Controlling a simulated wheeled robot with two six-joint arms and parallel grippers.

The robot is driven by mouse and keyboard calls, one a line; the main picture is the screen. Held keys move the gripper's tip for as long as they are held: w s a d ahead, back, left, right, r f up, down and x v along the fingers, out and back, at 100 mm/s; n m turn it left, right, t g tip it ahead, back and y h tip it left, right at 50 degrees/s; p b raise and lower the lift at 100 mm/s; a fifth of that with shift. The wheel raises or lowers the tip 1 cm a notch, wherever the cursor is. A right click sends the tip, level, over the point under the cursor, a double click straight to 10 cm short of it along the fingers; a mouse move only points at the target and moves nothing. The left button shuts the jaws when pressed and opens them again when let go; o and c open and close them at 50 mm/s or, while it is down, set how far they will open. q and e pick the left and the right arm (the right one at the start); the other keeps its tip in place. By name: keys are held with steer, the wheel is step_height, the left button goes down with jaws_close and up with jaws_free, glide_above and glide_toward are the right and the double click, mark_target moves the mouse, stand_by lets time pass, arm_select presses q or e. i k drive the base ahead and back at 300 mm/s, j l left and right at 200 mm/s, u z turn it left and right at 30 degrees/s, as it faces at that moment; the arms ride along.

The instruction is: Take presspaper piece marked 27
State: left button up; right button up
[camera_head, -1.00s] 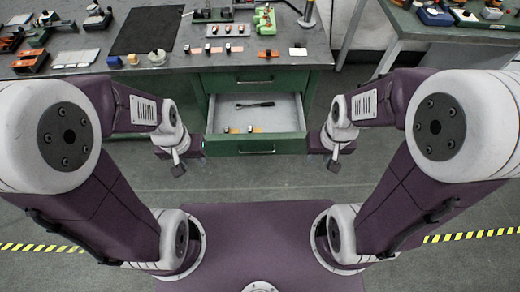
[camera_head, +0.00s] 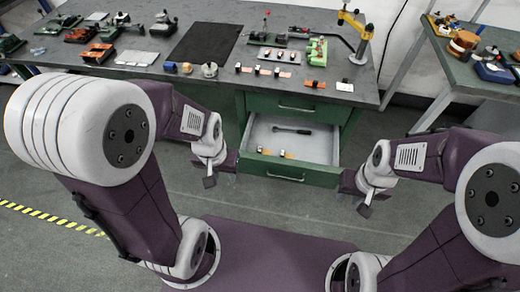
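Several small pieces with dark and white tops, some on orange strips, lie near the front edge of the grey workbench; one is a front-row piece (camera_head: 257,70), another a piece on orange (camera_head: 315,84), another a piece on white (camera_head: 345,87). Two more small pieces, a left one (camera_head: 261,151) and a right one (camera_head: 284,154), are at the front of the open drawer (camera_head: 320,146). No number is readable on any of them. My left gripper (camera_head: 210,182) hangs left of the drawer, and my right gripper (camera_head: 365,210) hangs to its right. Both are apart from all pieces; their fingers are too small to judge.
A dark tool (camera_head: 291,131) lies in the drawer. A black mat (camera_head: 204,45), a yellow stand (camera_head: 358,30) and various devices cover the workbench (camera_head: 150,75). A second table (camera_head: 455,75) stands at the right. The floor before the drawer is clear.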

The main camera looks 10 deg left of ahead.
mark_target(283, 154)
steer(key=i+l, duration=0.25)
steer(key=i, duration=0.25)
steer(key=i+l, duration=0.2)
steer(key=i, duration=0.3)
steer(key=u, duration=0.05)
